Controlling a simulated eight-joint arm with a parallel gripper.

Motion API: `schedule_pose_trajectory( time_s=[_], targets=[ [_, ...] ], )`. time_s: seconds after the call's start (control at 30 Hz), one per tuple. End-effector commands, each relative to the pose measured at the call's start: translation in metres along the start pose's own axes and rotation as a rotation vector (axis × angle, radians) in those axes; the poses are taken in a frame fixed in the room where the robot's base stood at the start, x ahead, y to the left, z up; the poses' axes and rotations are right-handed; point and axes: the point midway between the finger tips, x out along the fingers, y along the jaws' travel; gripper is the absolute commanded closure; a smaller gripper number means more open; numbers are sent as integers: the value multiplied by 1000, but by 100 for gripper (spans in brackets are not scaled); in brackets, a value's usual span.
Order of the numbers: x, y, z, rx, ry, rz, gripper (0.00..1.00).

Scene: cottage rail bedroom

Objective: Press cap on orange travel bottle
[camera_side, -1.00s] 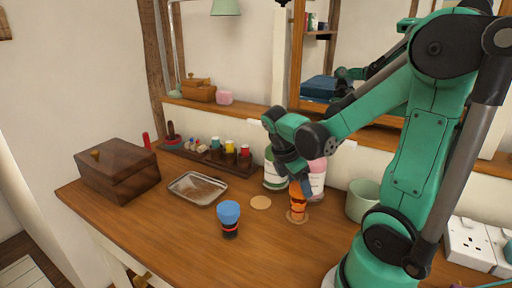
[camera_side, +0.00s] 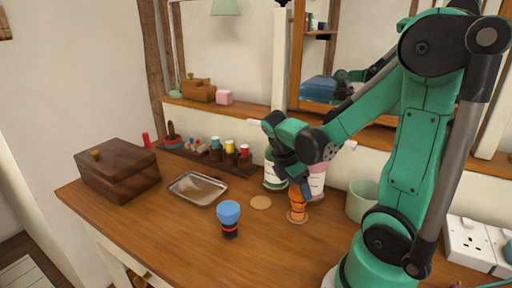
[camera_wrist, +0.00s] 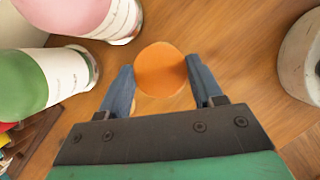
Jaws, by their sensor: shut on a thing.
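The orange travel bottle (camera_side: 297,213) stands upright on a round cork coaster at the middle right of the desk. An orange cap (camera_side: 297,194) is at its top, and its round top faces the wrist view (camera_wrist: 161,68). My gripper (camera_side: 301,184) points down over the bottle. Its two blue-grey fingers (camera_wrist: 163,85) are shut on the cap, one on each side. The bottle's body is mostly hidden under the cap in the wrist view. I cannot tell whether the cap is fully seated.
A dark bottle with a blue cap (camera_side: 229,212) stands in front left. An empty cork coaster (camera_side: 260,202) lies between. Green (camera_side: 272,172) and pink (camera_side: 317,181) bottles stand close behind my gripper. A pale green cup (camera_side: 361,199) is at right, a metal tray (camera_side: 198,189) at left.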

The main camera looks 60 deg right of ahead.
Motion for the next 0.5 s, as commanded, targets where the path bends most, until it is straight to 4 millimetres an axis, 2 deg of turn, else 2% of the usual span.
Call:
schedule_pose_trajectory(
  time_s=[0.27, 0.3, 0.4, 0.43, 0.5],
  targets=[
    [2, 0, -1, 0, 0, 0, 88],
    [2, 0, -1, 0, 0, 0, 38],
    [2, 0, -1, 0, 0, 0, 9],
    [2, 0, -1, 0, 0, 0, 4],
    [2, 0, -1, 0, 0, 0, 4]
  ],
)
